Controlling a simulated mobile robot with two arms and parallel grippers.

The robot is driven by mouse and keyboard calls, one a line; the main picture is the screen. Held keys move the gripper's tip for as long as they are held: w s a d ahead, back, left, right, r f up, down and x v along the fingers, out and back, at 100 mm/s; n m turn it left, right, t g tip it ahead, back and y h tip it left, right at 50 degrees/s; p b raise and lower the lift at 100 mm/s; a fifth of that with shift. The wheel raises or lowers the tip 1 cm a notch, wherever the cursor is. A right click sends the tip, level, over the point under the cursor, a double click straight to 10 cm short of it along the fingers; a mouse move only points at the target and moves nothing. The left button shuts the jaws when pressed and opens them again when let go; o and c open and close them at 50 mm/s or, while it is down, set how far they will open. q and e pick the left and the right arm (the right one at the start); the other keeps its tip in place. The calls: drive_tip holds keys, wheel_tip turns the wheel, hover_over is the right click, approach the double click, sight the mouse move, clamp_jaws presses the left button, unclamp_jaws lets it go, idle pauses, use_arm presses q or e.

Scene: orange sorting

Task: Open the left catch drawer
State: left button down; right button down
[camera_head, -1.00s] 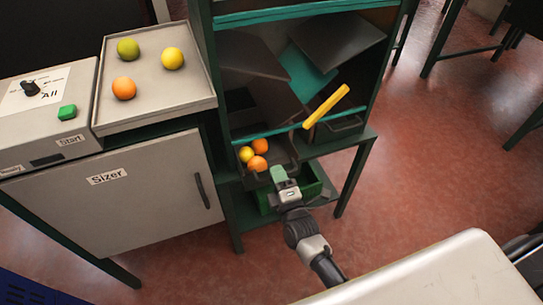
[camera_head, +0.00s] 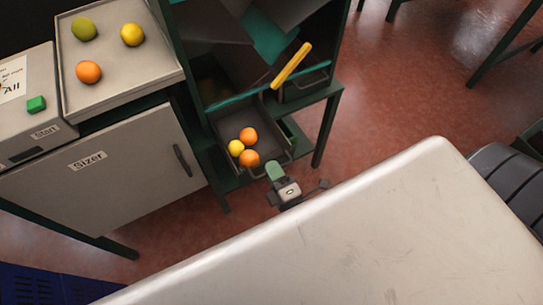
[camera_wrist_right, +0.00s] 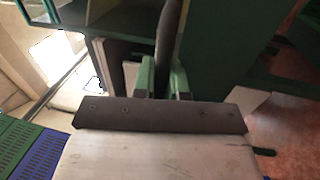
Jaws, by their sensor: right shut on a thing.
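The left catch drawer (camera_head: 230,123) is a dark tray low in the dark green sizer frame. It stands pulled out, with two oranges (camera_head: 249,158) and a yellow fruit (camera_head: 236,148) lying in it. My right gripper (camera_head: 272,168) is at the drawer's front edge, shut on its handle; the green fingers partly hide the grip. In the right wrist view the two green fingers (camera_wrist_right: 163,78) stand close around a dark bar. My left gripper is in neither view.
The right catch drawer (camera_head: 306,85) is beside it, below a yellow lever (camera_head: 292,66). A tray (camera_head: 120,75) with several fruits is at upper left. A pale surface (camera_head: 380,240) fills the foreground.

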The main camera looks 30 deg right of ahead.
drive_tip(key=c, duration=1.2)
unclamp_jaws()
drive_tip(key=shift+s, duration=0.1)
drive_tip(key=s+f+b, duration=0.1)
drive_tip(key=s+f, duration=0.1)
drive_tip(key=s, duration=0.8)
drive_tip(key=shift+s+d, duration=0.15)
drive_tip(key=shift+s, duration=0.1)
